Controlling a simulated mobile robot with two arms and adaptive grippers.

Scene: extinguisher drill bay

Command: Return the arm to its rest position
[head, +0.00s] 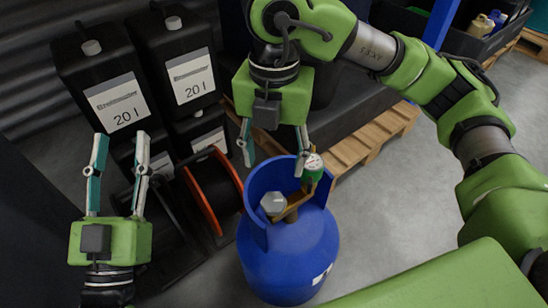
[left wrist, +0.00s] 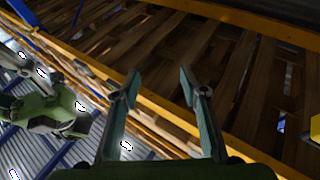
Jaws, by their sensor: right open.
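My left gripper (head: 121,137) is at the lower left of the head view, with its fingers pointing up the picture. It is open and empty; its spread fingers also show in the left wrist view (left wrist: 159,74). My right gripper (head: 272,165) comes down from the top middle of the head view, open, with nothing between its fingers. It is over the far side of a blue gas cylinder (head: 285,262). Its right finger is close to a green regulator with a gauge (head: 313,166); I cannot tell whether they touch. A grey valve knob (head: 273,204) sits inside the cylinder's collar.
Black 20 l canisters (head: 105,78) stand stacked behind my left gripper. A reel with an orange rim (head: 205,205) stands left of the cylinder. A wooden pallet (head: 375,140) lies behind it. Wooden slats on a yellow-edged rack (left wrist: 235,75) fill the left wrist view.

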